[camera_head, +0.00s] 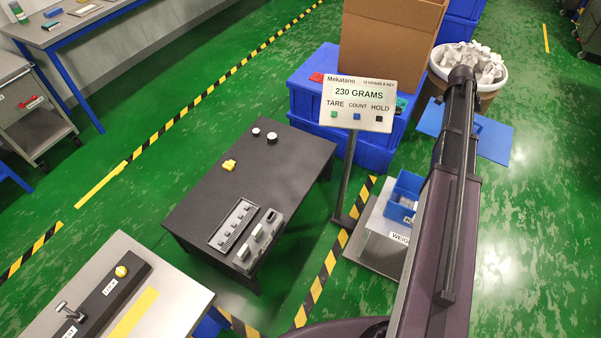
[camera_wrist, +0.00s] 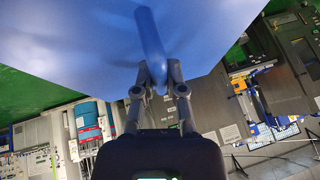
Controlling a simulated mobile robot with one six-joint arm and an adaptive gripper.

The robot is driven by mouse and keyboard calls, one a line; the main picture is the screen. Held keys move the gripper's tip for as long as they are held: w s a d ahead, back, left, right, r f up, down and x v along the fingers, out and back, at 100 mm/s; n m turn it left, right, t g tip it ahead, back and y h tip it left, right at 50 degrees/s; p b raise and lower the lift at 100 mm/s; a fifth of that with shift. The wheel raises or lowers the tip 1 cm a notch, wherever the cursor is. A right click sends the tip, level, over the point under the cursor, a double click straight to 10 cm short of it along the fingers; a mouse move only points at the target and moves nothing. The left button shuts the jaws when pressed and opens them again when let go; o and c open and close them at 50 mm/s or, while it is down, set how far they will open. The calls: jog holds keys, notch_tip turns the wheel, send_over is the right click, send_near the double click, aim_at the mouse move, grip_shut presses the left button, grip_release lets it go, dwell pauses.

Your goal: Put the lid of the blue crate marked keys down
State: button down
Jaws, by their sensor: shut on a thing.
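In the wrist view my gripper (camera_wrist: 160,80) is shut on the bar handle (camera_wrist: 150,45) of a broad blue lid (camera_wrist: 70,40). The lid fills the upper part of that view. In the head view a flat blue panel, apparently this lid (camera_head: 495,142), shows to the right of my arm, partly covered by it. My gripper is hidden there. The small blue crate (camera_head: 405,190) stands open on the weighing platform, left of my arm. Its label is partly hidden, with only the first letter or so readable.
A display sign (camera_head: 358,103) reads 230 GRAMS on a post behind the weighing platform (camera_head: 376,245). A drum (camera_head: 490,92) of pale pieces stands beyond the lid. Large blue crates (camera_head: 312,100) and a cardboard box (camera_head: 385,45) stand behind. A dark table (camera_head: 205,195) is at left. Green floor at right is clear.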

notch_tip(320, 180, up, 6)
jog(key=p, duration=0.5)
jog(key=shift+r, duration=0.2)
